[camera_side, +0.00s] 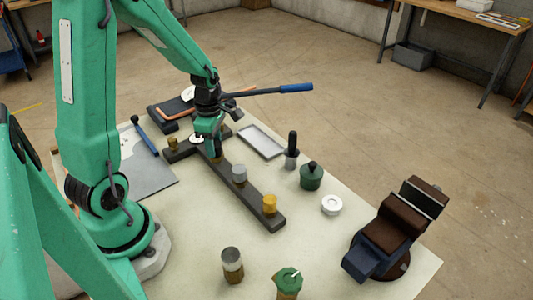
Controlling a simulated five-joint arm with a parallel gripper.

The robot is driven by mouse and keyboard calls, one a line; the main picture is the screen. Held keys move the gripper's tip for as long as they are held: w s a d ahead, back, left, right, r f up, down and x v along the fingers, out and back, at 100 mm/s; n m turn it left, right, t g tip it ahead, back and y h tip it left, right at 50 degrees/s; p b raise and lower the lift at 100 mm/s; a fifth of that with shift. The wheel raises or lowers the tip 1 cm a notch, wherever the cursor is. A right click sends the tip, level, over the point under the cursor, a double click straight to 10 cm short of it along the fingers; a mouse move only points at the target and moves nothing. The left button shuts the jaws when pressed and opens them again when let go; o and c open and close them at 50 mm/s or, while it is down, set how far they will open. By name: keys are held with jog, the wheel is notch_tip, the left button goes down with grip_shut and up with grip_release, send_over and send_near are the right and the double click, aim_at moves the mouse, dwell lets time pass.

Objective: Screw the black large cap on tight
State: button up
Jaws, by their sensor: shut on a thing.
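My gripper (214,147) is at the dark bar (256,198), pointing down over its far part. It is shut on a small dark thing (217,156), which I take to be the black large cap. The fingers hide most of it, and I cannot tell whether it is seated or level. A silver cap (239,173) and a gold cap (270,204) stand on the bar nearer the front. A brass cap (172,143) and a white disc (196,138) are at the bar's far crosspiece.
A blue-handled rod (297,88) shows beside my wrist; its support is unclear. A grey tray (261,141), black-handled tool (292,148), dark green jar (311,178), white ring (332,205) and vise (395,232) are to the right. A brass-and-silver cylinder (232,266) and green-topped container (288,284) stand in front.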

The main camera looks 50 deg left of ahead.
jog(key=m, duration=0.7)
jog(key=shift+m, duration=0.4)
jog(key=m, duration=1.1)
jog(key=shift+m, duration=0.4)
jog(key=m, duration=0.3)
jog(key=shift+m, duration=0.3)
jog(key=m, duration=0.3)
jog(key=shift+f+m, duration=0.1)
jog(key=shift+m, duration=2.2)
